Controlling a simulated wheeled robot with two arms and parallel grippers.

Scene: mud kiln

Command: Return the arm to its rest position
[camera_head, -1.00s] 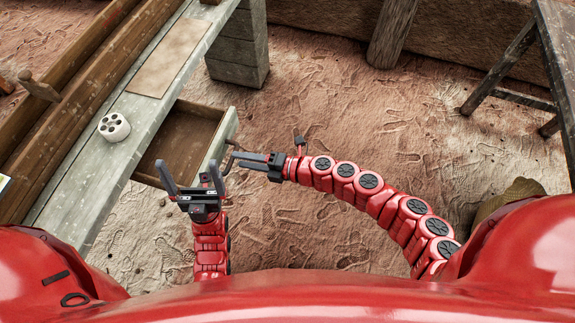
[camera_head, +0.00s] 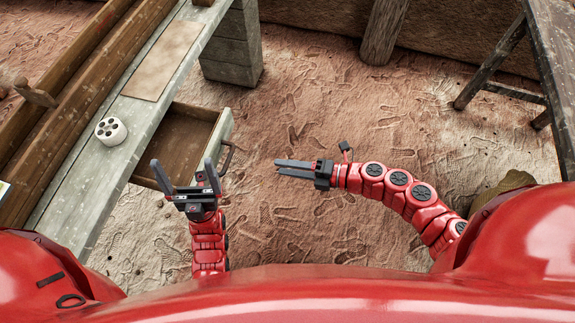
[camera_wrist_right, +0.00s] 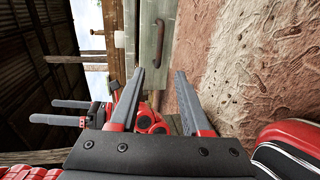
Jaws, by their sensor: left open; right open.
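My right gripper (camera_head: 277,168) reaches in from the right in the head view, over bare ground. It is open and empty, apart from the drawer handle (camera_head: 228,158). In the right wrist view its two fingers (camera_wrist_right: 162,75) are spread with nothing between them; the drawer handle (camera_wrist_right: 157,44) shows beyond them. My left gripper (camera_head: 181,170) is open and empty at the lower left, with its fingers pointing up in the picture, close to the open drawer (camera_head: 223,132).
The drawer stands pulled out of the grey wooden bench (camera_head: 72,195). A white piece with several holes (camera_head: 111,130) sits on the bench top. A dark wooden stand (camera_head: 497,62) is at the upper right. The sandy floor between is clear.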

